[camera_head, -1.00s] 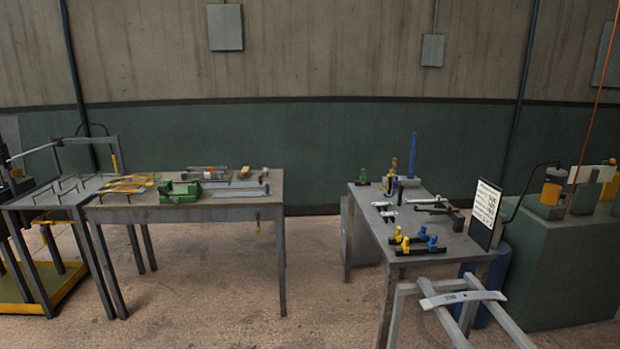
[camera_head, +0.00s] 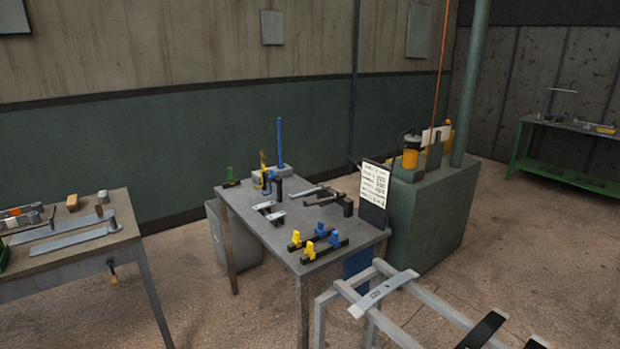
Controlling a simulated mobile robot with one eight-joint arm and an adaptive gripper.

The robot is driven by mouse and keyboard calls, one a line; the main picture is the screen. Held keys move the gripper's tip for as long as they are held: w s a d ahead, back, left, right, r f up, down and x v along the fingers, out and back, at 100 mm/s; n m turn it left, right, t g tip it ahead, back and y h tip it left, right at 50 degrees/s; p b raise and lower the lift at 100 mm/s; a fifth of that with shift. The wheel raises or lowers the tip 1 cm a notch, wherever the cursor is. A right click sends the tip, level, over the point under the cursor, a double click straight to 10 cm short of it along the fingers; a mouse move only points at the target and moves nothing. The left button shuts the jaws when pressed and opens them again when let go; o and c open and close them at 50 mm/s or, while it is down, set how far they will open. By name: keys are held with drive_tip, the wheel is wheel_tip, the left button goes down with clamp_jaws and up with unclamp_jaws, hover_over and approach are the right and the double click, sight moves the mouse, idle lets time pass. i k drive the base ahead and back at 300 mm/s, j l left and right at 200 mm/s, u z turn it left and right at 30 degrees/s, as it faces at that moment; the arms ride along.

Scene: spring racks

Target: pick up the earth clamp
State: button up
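I cannot pick out the earth clamp with certainty. A small orange-brown and dark item (camera_head: 113,272) hangs below the front edge of the left workbench (camera_head: 70,255); it may be a clamp, but it is too small to tell. Several yellow and blue clamp-like fixtures stand on black bars near the front of the middle table, among them a yellow one (camera_head: 296,239) and a blue one (camera_head: 334,239). Dark and silver tools (camera_head: 340,199) lie behind them. My gripper is not in view.
A grey rack (camera_head: 437,301) with curved leaves stands in front at right. A green cabinet (camera_head: 425,222) is behind, and a green bench (camera_head: 560,165) far right. Floor is open between left workbench and middle table.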

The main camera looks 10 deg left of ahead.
sight(231, 180)
drive_tip(key=i+j+u, duration=0.7)
drive_tip(key=i, duration=0.25)
drive_tip(key=i+j+u, duration=0.35)
drive_tip(key=i, duration=0.2)
drive_tip(key=i+u, duration=0.35)
drive_tip(key=i, duration=0.2)
drive_tip(key=i+z, duration=0.25)
drive_tip(key=i, duration=0.3)
drive_tip(key=i+j+z, duration=0.25)
drive_tip(key=i, duration=0.3)
drive_tip(key=i+j+z, duration=0.25)
drive_tip(key=i, duration=0.3)
drive_tip(key=i+j+z, duration=0.25)
drive_tip(key=i+j, duration=0.2)
drive_tip(key=i, duration=0.1)
